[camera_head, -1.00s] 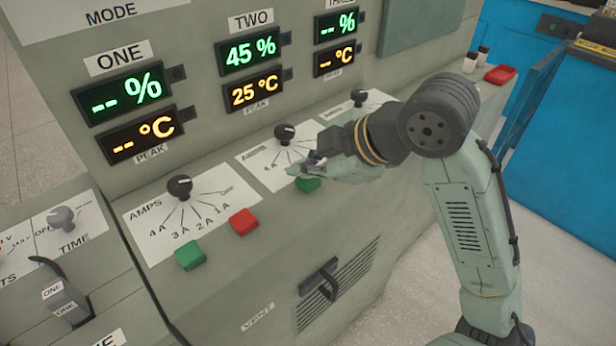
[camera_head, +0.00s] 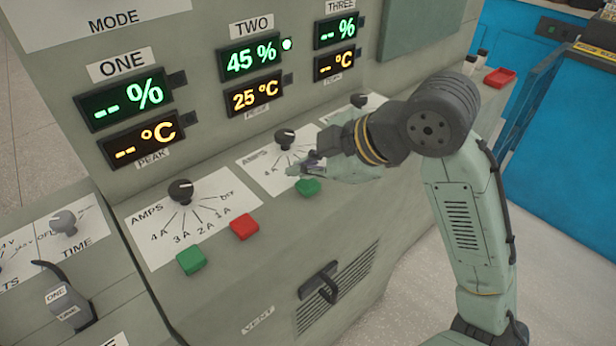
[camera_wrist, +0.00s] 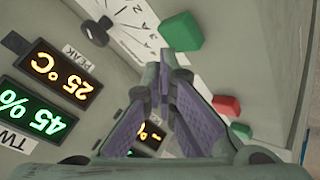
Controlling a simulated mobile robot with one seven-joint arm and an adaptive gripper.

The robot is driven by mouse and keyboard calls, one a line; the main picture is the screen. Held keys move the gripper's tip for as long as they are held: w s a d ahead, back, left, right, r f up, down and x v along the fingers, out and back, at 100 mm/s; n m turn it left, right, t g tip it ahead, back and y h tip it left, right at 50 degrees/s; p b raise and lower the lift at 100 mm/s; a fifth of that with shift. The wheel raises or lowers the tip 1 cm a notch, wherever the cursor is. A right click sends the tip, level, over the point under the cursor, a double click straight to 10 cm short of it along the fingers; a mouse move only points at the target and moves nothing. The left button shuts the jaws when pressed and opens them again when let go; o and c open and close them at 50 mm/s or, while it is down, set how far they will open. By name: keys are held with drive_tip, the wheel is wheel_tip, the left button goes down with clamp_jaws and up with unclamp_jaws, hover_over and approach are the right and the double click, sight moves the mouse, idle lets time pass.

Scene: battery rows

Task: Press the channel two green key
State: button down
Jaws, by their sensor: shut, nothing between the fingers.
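The channel two green key (camera_head: 307,187) sits on the sloped panel below the channel two amps dial (camera_head: 285,138). It is large near the top of the wrist view (camera_wrist: 181,32). My gripper (camera_head: 294,170) is shut and empty, with its tips just above and beside the key in the head view.
Channel one's green key (camera_head: 191,261) and red key (camera_head: 244,227) lie to the left, under its dial (camera_head: 180,191). A red key (camera_wrist: 227,105) and another green key (camera_wrist: 241,130) show beyond my fingers. A black vent handle (camera_head: 319,282) sticks out below.

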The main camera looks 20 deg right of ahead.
sight(306, 186)
drive_tip(key=shift+r, duration=0.1)
wheel_tip(306, 186, up, 5)
drive_tip(key=p, duration=0.4)
drive_tip(key=shift+r, duration=0.1)
idle(1.0)
